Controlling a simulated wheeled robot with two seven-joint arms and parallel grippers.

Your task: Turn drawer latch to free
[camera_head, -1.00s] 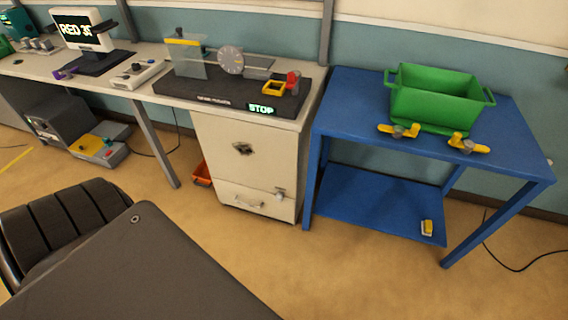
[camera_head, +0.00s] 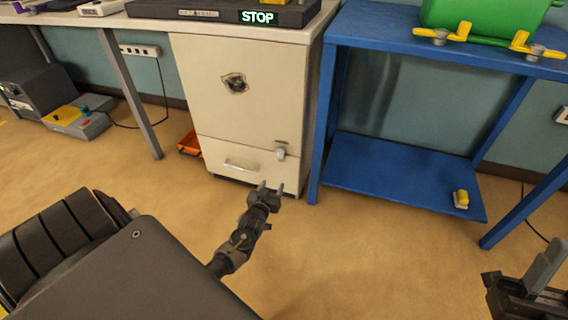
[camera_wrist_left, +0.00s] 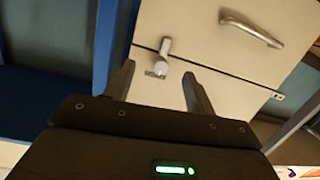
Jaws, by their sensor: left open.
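The drawer (camera_head: 238,162) is the low cream front of the cabinet beneath the bench, with a silver bar handle (camera_head: 241,166); it looks shut. The small grey drawer latch (camera_head: 280,153) is at the upper right of the drawer front. My left gripper (camera_head: 271,187) is open and empty, in front of the drawer and just below the latch in the head view. In the left wrist view the latch (camera_wrist_left: 162,56) shows beyond and between the two fingertips, apart from them, with the handle (camera_wrist_left: 251,29) to its right. My right gripper (camera_head: 530,287) is partly cut off at the lower right.
A blue table (camera_head: 430,38) stands close right of the cabinet, its leg near the latch. Its lower shelf (camera_head: 390,175) holds a small yellow item (camera_head: 460,199). An orange bin (camera_head: 190,144) sits left of the cabinet.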

